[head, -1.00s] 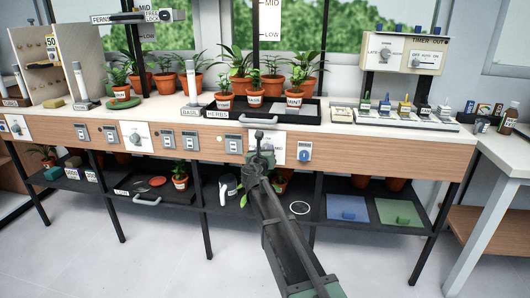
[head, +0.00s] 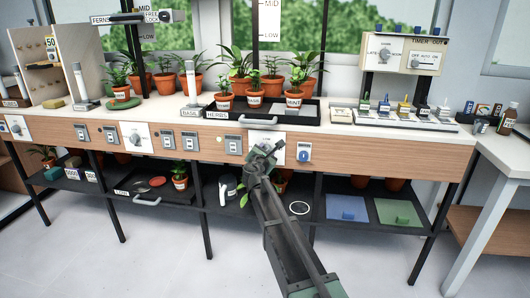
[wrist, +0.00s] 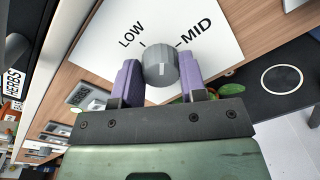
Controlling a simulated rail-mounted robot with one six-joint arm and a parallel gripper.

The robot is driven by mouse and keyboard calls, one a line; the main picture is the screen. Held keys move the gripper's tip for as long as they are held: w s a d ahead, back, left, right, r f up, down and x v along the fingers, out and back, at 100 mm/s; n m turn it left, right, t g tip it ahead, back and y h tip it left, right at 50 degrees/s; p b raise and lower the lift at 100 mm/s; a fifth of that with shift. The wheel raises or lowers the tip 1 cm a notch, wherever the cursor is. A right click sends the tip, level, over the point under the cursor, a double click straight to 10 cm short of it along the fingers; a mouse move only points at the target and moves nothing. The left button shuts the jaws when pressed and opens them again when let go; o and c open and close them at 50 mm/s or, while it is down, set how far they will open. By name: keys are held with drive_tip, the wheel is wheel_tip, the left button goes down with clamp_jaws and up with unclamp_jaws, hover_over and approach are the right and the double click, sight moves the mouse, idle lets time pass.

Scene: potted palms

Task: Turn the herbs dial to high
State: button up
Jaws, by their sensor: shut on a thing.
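The herbs dial is a grey round knob (wrist: 160,60) on a white plate (wrist: 210,35) printed LOW and MID. In the wrist view the knob sits between the two purple finger pads of my gripper (wrist: 160,78), which is shut on it. No HIGH mark shows; my gripper covers the plate's near part. I cannot tell clearly where the knob's pointer stands. In the head view my gripper (head: 265,151) is at the bench front below the HERBS tray, tilted to the right, and it hides the knob. The plate (head: 292,154) shows beside it.
The HERBS tray (head: 312,121) with small potted plants stands on the bench above. A lower shelf holds blue and green mats (head: 347,208).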

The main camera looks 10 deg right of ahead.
drive_tip(key=m, duration=1.7)
drive_tip(key=m+t+y+b, duration=0.1)
drive_tip(key=m, duration=0.7)
drive_tip(key=shift+s+d+f+m, duration=0.1)
drive_tip(key=shift+f+m, duration=0.2)
drive_tip(key=shift+m, duration=0.1)
drive_tip(key=shift+y, duration=0.3)
drive_tip(key=o, duration=0.9)
drive_tip(key=v, duration=1)
drive_tip(key=shift+s+a, duration=0.2)
drive_tip(key=shift+s, duration=0.1)
